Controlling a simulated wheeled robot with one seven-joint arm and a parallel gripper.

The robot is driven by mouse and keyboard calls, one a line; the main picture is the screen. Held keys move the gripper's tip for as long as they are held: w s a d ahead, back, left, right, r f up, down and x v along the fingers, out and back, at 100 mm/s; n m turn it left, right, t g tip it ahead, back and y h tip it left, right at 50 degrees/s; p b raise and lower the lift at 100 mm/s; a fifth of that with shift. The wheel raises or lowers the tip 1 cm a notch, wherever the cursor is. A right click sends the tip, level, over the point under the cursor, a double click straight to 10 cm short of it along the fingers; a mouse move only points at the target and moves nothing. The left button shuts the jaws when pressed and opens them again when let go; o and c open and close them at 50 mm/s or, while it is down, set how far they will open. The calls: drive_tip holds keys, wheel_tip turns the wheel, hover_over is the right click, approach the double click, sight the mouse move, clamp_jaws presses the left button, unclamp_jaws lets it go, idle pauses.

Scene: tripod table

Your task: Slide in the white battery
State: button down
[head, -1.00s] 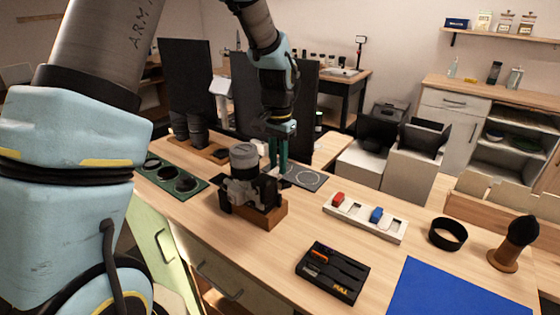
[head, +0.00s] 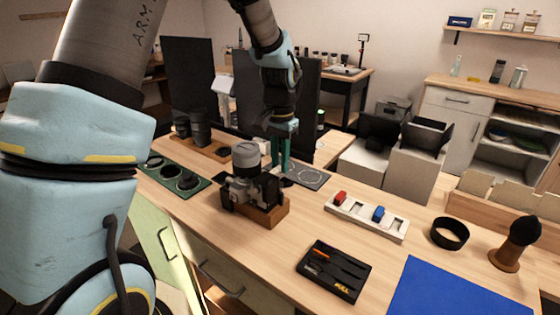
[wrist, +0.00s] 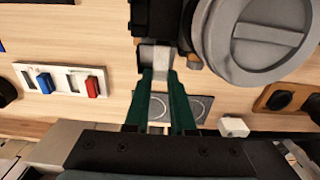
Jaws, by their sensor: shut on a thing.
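The camera (head: 243,188) sits on a wooden block with its grey round top up; in the wrist view its grey disc (wrist: 265,42) fills the upper right. My gripper (head: 281,167) points down right beside the camera's far side. In the wrist view its teal fingers (wrist: 160,76) are shut on the white battery (wrist: 157,57), a pale piece at the edge of the camera's dark body. The battery's far end is by that body, and I cannot tell how deep it is inside.
A white tray (head: 392,232) with a red battery (head: 340,198) and a blue battery (head: 378,213) stands to the right. A black tool tray (head: 333,287), black ring (head: 449,233), brush (head: 515,245) and blue mat (head: 455,293) lie nearer. A small white block (wrist: 233,127) sits near the grey-circled mat (wrist: 195,108).

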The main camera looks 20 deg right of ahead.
sight(271, 173)
drive_tip(key=shift+s+a, duration=0.55)
drive_tip(key=shift+a, duration=0.25)
drive_tip(key=shift+s+a, duration=0.5)
drive_tip(key=shift+a, duration=0.3)
idle(1.7)
drive_tip(key=c, duration=1.1)
unclamp_jaws()
drive_tip(key=shift+a, duration=0.1)
drive_tip(key=shift+w, duration=0.1)
drive_tip(key=shift+w+d+p, duration=0.3)
drive_tip(key=shift+w+d, duration=0.15)
drive_tip(key=shift+d, duration=0.35)
drive_tip(key=shift+w+d+p, duration=0.25)
drive_tip(key=shift+w+d, duration=0.15)
drive_tip(key=shift+d, duration=0.35)
drive_tip(key=shift+o, duration=0.4)
drive_tip(key=o, duration=0.5)
